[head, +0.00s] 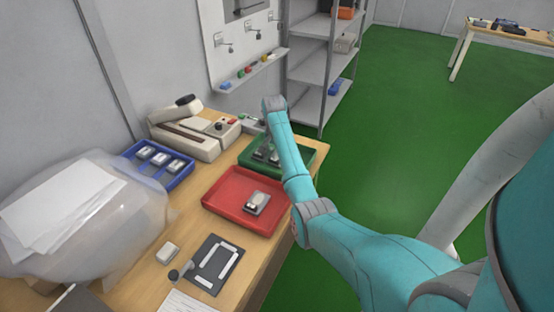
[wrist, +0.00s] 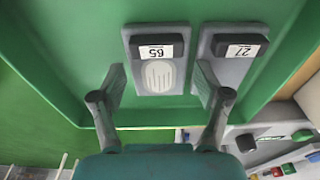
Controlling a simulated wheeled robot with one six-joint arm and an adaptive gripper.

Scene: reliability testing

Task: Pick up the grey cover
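Two grey covers lie side by side in the green tray (wrist: 60,50) in the wrist view. The left grey cover (wrist: 134,72) has a black block labelled 65 and a pale ribbed oval. The right grey cover (wrist: 226,72) has a black block labelled 27. My gripper (wrist: 160,80) is open, its fingers apart on either side of the left cover's lower part. I cannot tell whether they touch it; nothing is visibly gripped. In the head view my arm reaches over the green tray (head: 308,157) and partly hides its contents.
A red tray (head: 225,214) holds one grey and white part (head: 257,202). A blue tray (head: 182,179) holds several small parts. A beige machine (head: 195,140) stands behind. A white part (head: 167,252) and a dark plate (head: 208,281) lie at the front. Shelving (head: 314,60) stands beyond.

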